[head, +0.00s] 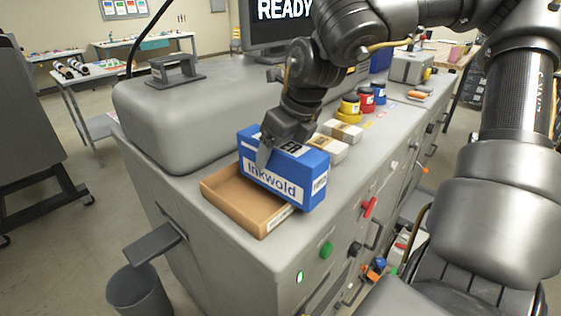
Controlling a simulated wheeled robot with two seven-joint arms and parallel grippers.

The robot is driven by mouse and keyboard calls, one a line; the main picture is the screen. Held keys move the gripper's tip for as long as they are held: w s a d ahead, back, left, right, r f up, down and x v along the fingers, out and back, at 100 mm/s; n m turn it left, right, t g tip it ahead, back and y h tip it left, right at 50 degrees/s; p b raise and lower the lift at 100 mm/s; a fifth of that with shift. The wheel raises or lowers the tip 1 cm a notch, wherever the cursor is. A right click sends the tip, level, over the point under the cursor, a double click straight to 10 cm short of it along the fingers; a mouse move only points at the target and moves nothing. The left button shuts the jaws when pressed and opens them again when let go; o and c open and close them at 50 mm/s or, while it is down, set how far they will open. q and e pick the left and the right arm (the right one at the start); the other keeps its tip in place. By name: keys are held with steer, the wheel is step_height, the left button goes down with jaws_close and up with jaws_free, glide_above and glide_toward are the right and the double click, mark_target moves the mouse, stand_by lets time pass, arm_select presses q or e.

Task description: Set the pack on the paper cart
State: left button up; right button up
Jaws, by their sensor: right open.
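The pack is a blue and white box (285,179) lettered "Inkwold", on the machine top at the near corner. It sits at the right side of a shallow brown cardboard tray (222,204); whether it rests in the tray or on its rim I cannot tell. My right gripper (272,147) is open at the pack's top, one finger down over its front face. The other finger is hidden, and I cannot tell if they touch it. I cannot identify a paper cart for certain; a dark wheeled unit (35,130) stands at the far left. My left gripper is out of view.
Small white boxes (328,148) and yellow, red and blue pots (366,101) stand behind the pack. A rounded grey cover (180,115) with a handle is to its left. A bin (140,292) stands below left. Open floor lies between machine and wheeled unit.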

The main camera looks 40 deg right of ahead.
steer(key=shift+s+a, duration=0.1)
steer(key=shift+s, duration=0.05)
steer(key=shift+c, duration=0.4)
jaws_close()
steer(key=shift+r, duration=0.1)
steer(key=shift+r, duration=0.1)
steer(key=shift+w+r, duration=0.2)
steer(key=shift+r, duration=0.4)
steer(key=s+d+r, duration=0.1)
steer(key=r, duration=0.1)
steer(key=s+d+r+b, duration=0.1)
steer(key=r, duration=0.1)
steer(key=s+d+r, duration=0.1)
steer(key=r, duration=0.2)
steer(key=shift+s, duration=0.15)
steer(key=s+d+r+b, duration=0.1)
steer(key=s+d+r, duration=0.3)
steer(key=s+d, duration=0.2)
steer(key=shift+s+d+r, duration=0.15)
steer(key=shift+s+r, duration=0.15)
steer(key=shift+s, duration=0.45)
